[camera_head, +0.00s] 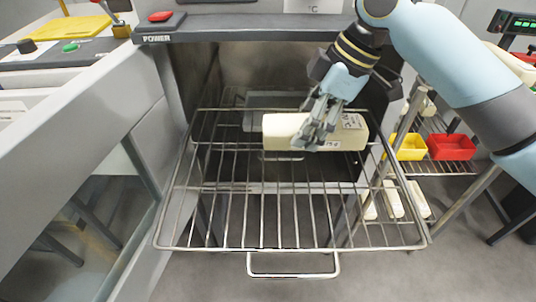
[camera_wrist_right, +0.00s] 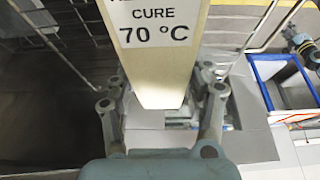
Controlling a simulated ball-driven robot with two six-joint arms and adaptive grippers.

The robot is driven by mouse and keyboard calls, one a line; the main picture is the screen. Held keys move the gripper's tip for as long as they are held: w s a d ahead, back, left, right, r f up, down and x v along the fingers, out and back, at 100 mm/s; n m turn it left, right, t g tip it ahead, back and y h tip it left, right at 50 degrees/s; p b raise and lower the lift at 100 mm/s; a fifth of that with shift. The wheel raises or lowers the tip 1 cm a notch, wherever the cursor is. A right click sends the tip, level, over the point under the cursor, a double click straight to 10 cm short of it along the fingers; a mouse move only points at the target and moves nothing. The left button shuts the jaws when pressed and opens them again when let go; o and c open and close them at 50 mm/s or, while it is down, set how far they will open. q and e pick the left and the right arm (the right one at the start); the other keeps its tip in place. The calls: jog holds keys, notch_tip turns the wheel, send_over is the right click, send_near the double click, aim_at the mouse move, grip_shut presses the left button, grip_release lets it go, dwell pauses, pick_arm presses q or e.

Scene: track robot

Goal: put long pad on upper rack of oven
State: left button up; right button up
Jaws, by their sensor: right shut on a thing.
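The long pad (camera_head: 285,130) is a cream block with printed labels, lying crosswise in the head view over the back part of the upper rack (camera_head: 236,249). My right gripper (camera_head: 321,133) is shut on the pad from above, right of its middle. In the right wrist view the pad (camera_wrist_right: 158,75) sits between the two fingers and its label reads "CURE 70 °C". The wire rack extends out of the open oven (camera_head: 265,62). I cannot tell whether the pad touches the wires. My left gripper is not in view.
The oven's control ledge (camera_head: 240,30) is above the opening. A side shelf at right holds a yellow bin (camera_head: 409,147), a red bin (camera_head: 451,147) and several pale blocks (camera_head: 393,199). A grey panel (camera_head: 70,110) stands at left. The rack's front is clear.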

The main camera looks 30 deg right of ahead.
send_near(259, 173)
jog(key=shift+w+a+f, duration=0.15)
jog(key=shift+w+a, duration=0.25)
jog(key=shift+w, duration=0.05)
jog(key=shift+w+a+f, duration=0.2)
jog(key=shift+a+f, duration=0.4)
jog(key=shift+f, duration=0.3)
notch_tip(259, 173, down, 3)
jog(key=shift+r+p, duration=0.25)
jog(key=shift+p, duration=0.1)
jog(key=shift+f, duration=0.3)
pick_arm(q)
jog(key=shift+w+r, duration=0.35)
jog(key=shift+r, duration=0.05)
pick_arm(e)
jog(key=shift+f, duration=0.15)
jog(key=o, duration=1.1)
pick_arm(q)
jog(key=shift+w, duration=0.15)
pick_arm(e)
jog(key=shift+o, duration=0.3)
